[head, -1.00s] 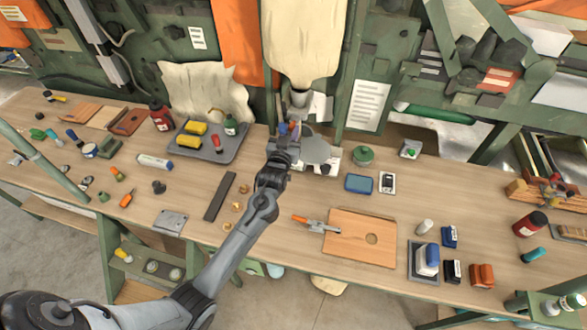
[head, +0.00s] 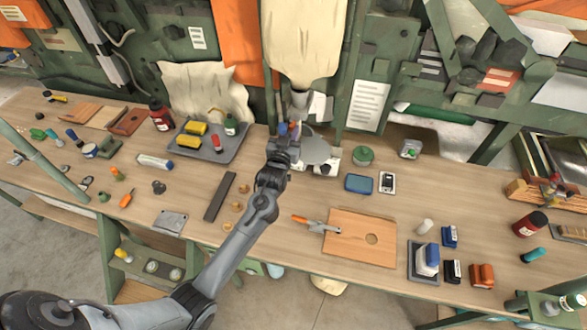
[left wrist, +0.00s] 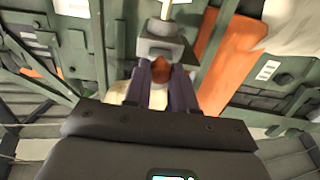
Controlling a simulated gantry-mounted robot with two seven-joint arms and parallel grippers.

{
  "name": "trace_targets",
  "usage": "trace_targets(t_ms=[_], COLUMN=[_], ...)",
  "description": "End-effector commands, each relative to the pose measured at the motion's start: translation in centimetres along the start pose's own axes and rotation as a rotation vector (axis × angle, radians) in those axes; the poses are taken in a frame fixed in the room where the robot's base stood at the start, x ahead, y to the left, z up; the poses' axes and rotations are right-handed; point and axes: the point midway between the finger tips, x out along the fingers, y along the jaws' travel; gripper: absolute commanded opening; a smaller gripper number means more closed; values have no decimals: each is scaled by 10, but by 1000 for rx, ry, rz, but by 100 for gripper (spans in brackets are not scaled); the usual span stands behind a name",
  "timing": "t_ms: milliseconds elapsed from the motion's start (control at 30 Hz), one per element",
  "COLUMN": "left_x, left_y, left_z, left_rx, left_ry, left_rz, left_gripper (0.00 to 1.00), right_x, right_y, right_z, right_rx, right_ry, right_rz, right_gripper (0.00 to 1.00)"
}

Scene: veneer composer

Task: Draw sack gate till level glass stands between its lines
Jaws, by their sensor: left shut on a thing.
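The pale sack (head: 302,45) hangs at the back of the bench and narrows to a grey spout (head: 299,103). My left gripper (head: 288,132) is just below and left of this spout, over the bench. In the left wrist view its two dark fingers (left wrist: 160,80) are closed on a small orange-brown piece, apparently the sack gate's handle (left wrist: 159,70), in front of a grey block (left wrist: 158,48). My right gripper is not in view.
A green-lidded pot (head: 364,156), a blue box (head: 358,184) and a grey tray (head: 240,150) with yellow pieces stand near the gripper. A wooden board (head: 350,250) lies in front at the right. Orange cloth (head: 237,35) hangs left of the sack.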

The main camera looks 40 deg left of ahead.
Motion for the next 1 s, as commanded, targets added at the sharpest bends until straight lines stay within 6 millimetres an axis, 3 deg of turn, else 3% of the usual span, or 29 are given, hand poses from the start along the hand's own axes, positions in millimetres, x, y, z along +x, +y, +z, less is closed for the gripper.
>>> trace_targets(t_ms=[667, 933, 967, 1000], left_x=[25, 26, 26, 26], left_y=[0, 0, 0, 0], left_z=[2, 2, 2, 2], left_rx=[1, 1, 1, 1], left_ry=[-2, -4, -4, -4], left_rz=[0, 0, 0, 0], left_gripper=[3, 3, 26, 33], right_x=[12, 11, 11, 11], right_y=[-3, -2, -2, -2], right_z=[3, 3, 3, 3], right_rx=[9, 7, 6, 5], right_ry=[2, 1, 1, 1], right_rz=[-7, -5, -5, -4], right_gripper=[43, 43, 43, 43])
